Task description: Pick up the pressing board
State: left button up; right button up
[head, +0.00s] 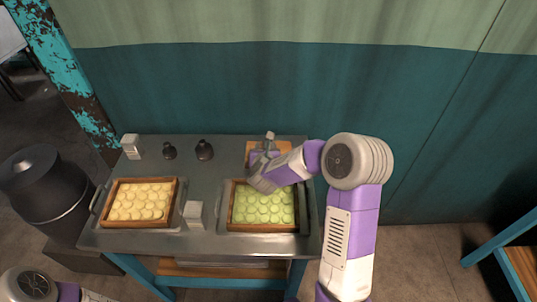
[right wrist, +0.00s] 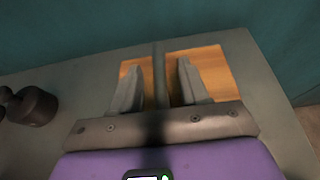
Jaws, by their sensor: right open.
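The pressing board (head: 251,146) is a flat orange-brown wooden board at the back right of the grey table, partly hidden by my right gripper (head: 267,155). A grey upright handle (head: 270,136) stands on it. In the right wrist view, the board (right wrist: 207,62) lies below my right gripper (right wrist: 159,66). The gripper is open, with one finger on each side of the grey handle (right wrist: 160,75); I cannot tell whether they touch it. My left gripper is out of view; only part of my left arm shows at lower left.
A tray of green rounds (head: 262,207) sits below my right forearm, and a tray of pale yellow rounds (head: 141,202) is at left. A teal wall (head: 230,95) rises behind.

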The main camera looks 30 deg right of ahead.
grip_shut()
jog(key=shift+r, duration=0.1)
dwell(1.2)
